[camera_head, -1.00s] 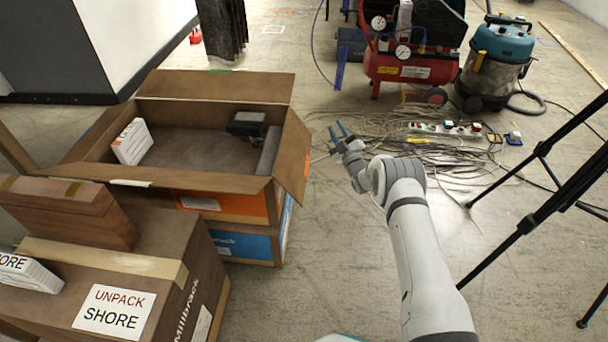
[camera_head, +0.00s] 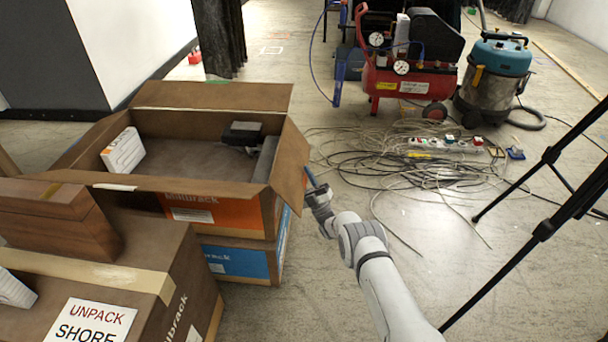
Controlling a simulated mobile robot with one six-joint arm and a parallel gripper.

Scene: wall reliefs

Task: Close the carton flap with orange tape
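The open carton (camera_head: 180,200) is brown with an orange printed panel on its front. Its right flap (camera_head: 289,160) stands up and leans outward. A small orange patch, seen on this flap's outer face in the earlier view, is hard to make out now behind my gripper. The back flap (camera_head: 212,96) is folded outward. My gripper (camera_head: 311,179) has blue fingers and is just right of the right flap, close to its outer face. I cannot tell whether it touches. The fingers overlap in this view, so their gap is hidden.
A white box (camera_head: 123,151) and dark items (camera_head: 243,133) lie inside the carton. A closed carton (camera_head: 130,275) and a brown box (camera_head: 60,222) are in front. Tangled cables (camera_head: 400,165), a red compressor (camera_head: 408,80), a vacuum (camera_head: 493,75) and tripod legs (camera_head: 548,225) are right.

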